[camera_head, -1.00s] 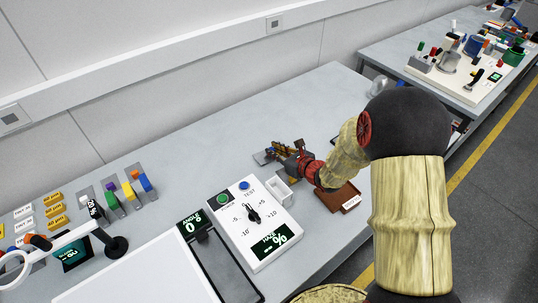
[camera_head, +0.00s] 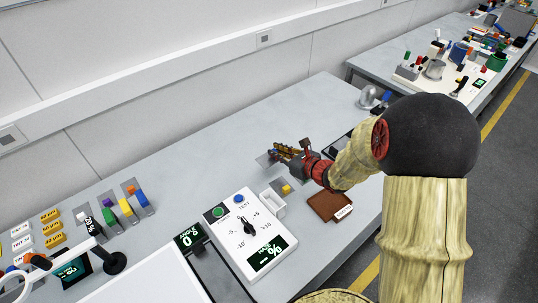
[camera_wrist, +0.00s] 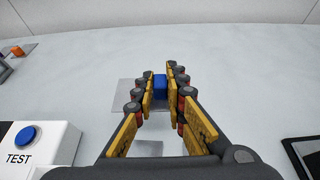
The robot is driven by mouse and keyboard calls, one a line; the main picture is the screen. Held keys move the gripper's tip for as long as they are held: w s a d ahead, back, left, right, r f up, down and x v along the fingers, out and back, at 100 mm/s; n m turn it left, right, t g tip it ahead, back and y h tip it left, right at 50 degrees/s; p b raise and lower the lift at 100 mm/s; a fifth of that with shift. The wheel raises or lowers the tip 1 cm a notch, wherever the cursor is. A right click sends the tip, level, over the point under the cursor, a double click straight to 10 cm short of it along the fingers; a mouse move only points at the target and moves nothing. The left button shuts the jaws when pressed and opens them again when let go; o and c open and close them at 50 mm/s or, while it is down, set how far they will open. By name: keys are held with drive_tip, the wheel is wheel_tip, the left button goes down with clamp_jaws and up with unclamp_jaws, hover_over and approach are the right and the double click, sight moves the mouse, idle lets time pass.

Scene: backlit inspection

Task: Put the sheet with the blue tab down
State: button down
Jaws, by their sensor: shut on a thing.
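My gripper (camera_head: 281,151) is low over the back part of the bench, beyond the white control box. In the wrist view its fingers (camera_wrist: 161,86) are closed on a blue tab (camera_wrist: 160,88). A thin grey see-through sheet (camera_wrist: 126,93) extends from the tab, mostly to the left of the fingers. In the head view the sheet (camera_head: 264,161) shows as a grey patch beside the fingertips, and the blue tab is hidden. I cannot tell whether the sheet touches the bench.
The control box (camera_head: 236,243) with a dial stands at front, a small white bin (camera_head: 272,204) beside it. A yellow-tabbed piece (camera_head: 286,188) lies near the bin. A brown tray (camera_head: 325,206) is to the right. Several colour-tabbed holders (camera_head: 126,207) stand left. The bench behind my gripper is clear.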

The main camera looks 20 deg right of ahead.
drive_tip(key=s+d+r+p, duration=0.3)
drive_tip(key=s+d+r, duration=0.2)
drive_tip(key=d, duration=0.2)
wheel_tip(320, 180, up, 2)
drive_tip(key=m+h, duration=0.1)
hover_over(266, 158)
idle(0.9)
drive_tip(key=shift+d, duration=0.1)
